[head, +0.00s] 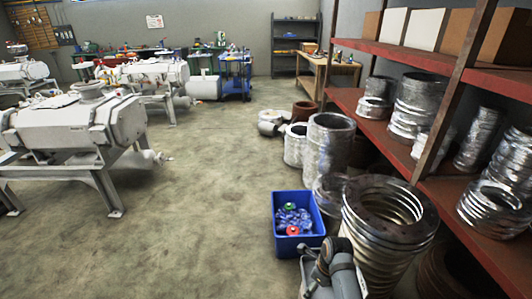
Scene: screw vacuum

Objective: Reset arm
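Part of my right arm (338,272) rises at the bottom edge, right of centre, as grey links with dark joints. I cannot make out gripper fingers on it, nor whether it is open or shut. It stands just in front of a blue crate (278,243) on the floor, overlapping its near right corner in the picture. The crate holds clear bluish pieces and a few red and green parts. My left arm and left gripper are not in view.
Ribbed metal rings (385,225) stand close right of my arm. A red-shelved rack (440,62) with ducts and boxes lines the right side. A large white machine (75,130) stands left. A wooden bench (328,66) is at the back. The middle floor is clear.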

